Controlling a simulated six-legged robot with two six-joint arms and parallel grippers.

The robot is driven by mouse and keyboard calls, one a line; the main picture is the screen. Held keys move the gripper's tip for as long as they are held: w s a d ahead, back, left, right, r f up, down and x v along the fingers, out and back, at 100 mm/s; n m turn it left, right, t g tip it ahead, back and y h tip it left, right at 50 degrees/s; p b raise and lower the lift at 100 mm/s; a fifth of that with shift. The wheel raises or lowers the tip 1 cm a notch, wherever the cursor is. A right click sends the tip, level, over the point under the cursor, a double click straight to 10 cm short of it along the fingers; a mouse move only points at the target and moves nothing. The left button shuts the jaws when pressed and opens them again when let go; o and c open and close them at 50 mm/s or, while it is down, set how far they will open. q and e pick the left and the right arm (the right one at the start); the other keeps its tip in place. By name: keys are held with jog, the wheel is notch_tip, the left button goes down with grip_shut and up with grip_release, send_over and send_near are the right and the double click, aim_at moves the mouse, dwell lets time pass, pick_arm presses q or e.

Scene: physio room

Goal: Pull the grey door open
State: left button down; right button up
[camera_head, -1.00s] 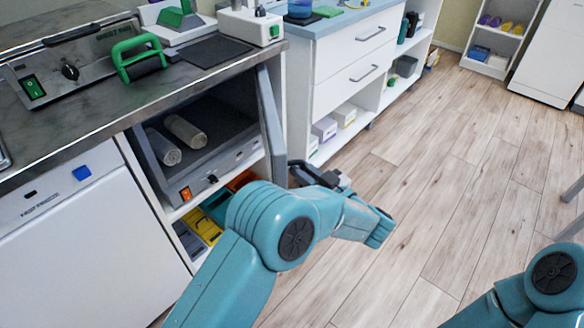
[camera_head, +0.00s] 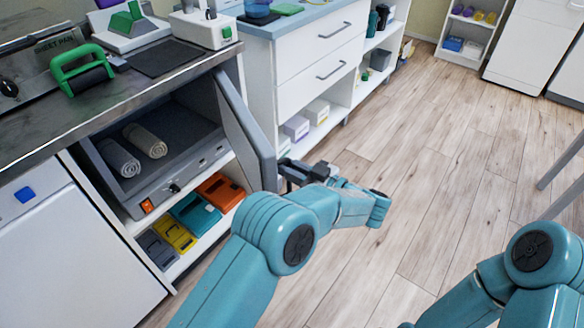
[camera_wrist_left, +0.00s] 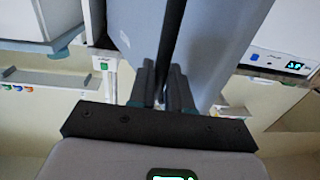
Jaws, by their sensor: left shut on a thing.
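The grey door (camera_head: 246,132) stands part open on the warming cabinet (camera_head: 185,172) under the counter, swung out to the right. Its inner face and the cabinet's inside show. My left gripper (camera_head: 288,175) is at the door's free edge, on its outer side, and is shut on a part of the door. In the left wrist view, the fingers (camera_wrist_left: 162,88) close around a thin dark strip beside the grey door panel (camera_wrist_left: 222,45). The exact grip is partly hidden in the head view. My right arm shows at lower right, but its gripper is out of view.
Two rolled towels (camera_head: 145,140) lie inside the cabinet. Coloured boxes (camera_head: 195,212) sit on the shelf below. A white drawer unit (camera_head: 300,75) stands close behind the door. The wooden floor (camera_head: 450,150) to the right is clear, apart from table legs at the right edge.

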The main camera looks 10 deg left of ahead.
pick_arm(q)
jog(key=shift+w+a+r, duration=0.15)
jog(key=shift+a+r, duration=0.1)
jog(key=shift+a, duration=0.1)
jog(key=c, duration=1.5)
grip_release()
jog(key=o, duration=0.3)
jog(key=shift+a+f, duration=0.15)
jog(key=shift+f, duration=0.05)
jog(key=shift+d+r, duration=0.1)
jog(key=shift+d, duration=0.1)
